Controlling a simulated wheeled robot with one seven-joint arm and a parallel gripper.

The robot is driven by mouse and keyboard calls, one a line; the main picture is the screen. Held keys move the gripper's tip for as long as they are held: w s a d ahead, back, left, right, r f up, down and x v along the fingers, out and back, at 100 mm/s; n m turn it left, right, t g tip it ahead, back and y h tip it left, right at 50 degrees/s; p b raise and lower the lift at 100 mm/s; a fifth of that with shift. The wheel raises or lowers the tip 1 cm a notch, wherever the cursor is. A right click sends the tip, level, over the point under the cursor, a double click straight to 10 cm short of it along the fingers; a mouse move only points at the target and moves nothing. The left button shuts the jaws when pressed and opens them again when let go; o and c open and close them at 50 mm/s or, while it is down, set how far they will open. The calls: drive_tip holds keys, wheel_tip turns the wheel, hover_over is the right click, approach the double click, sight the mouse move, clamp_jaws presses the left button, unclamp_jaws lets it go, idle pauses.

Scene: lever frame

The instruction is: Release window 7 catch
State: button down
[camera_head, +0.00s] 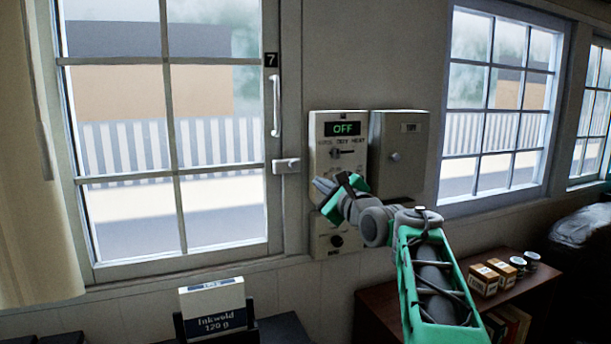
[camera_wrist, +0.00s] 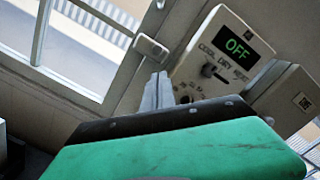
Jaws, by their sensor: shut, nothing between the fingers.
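Window 7 (camera_head: 173,120) is at the left in the head view, with a black plate marked 7 (camera_head: 271,60) on its right frame. A white vertical handle (camera_head: 276,106) is below the plate. The small white catch (camera_head: 286,165) sits lower on the same frame and looks horizontal; it also shows in the wrist view (camera_wrist: 151,47). My gripper (camera_head: 322,187) is shut and empty, to the right of the catch and a little below it, in front of the wall panel. In the wrist view the fingers (camera_wrist: 157,92) point up towards the catch, apart from it as far as I can tell.
A control panel (camera_head: 336,128) reading OFF, with a lever, is on the wall right of the catch. A grey box (camera_head: 399,153) is beside it. Another window (camera_head: 498,105) is further right. An Inkwold box (camera_head: 213,308) stands below window 7. A shelf (camera_head: 375,304) holds small boxes.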

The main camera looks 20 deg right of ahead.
drive_tip(key=w+p, duration=0.4)
drive_tip(key=w, duration=0.6)
drive_tip(key=shift+a+r, duration=0.25)
drive_tip(key=shift+a+r, duration=0.1)
